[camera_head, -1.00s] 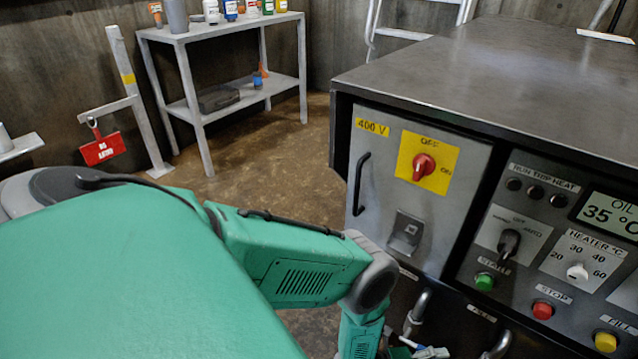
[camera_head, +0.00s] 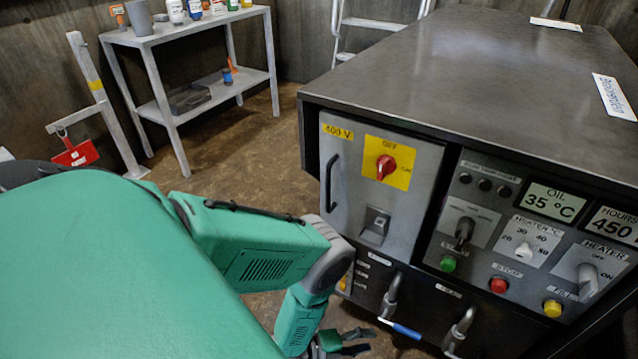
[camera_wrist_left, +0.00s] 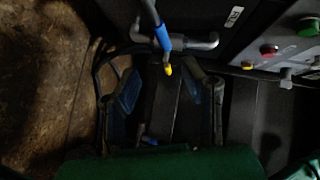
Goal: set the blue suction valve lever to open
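The blue suction valve lever (camera_head: 407,331) shows low in the head view, below the front of the machine, beside a bent grey pipe (camera_head: 392,295). In the left wrist view the blue lever (camera_wrist_left: 163,38) is at the top centre, in front of a pipe, with a yellow piece at its lower end. My left gripper (camera_head: 356,343) is at the bottom of the head view, left of the lever and apart from it. In the left wrist view its two fingers (camera_wrist_left: 165,88) are spread with nothing held between them; the lever lies beyond the tips. My right gripper is not seen.
The machine's front has a red rotary switch (camera_head: 386,166), a door handle (camera_head: 331,183), a control panel (camera_head: 520,235) and a second bent pipe (camera_head: 461,328) right of the lever. A shelf table (camera_head: 150,40) stands at the back left. Open floor lies between.

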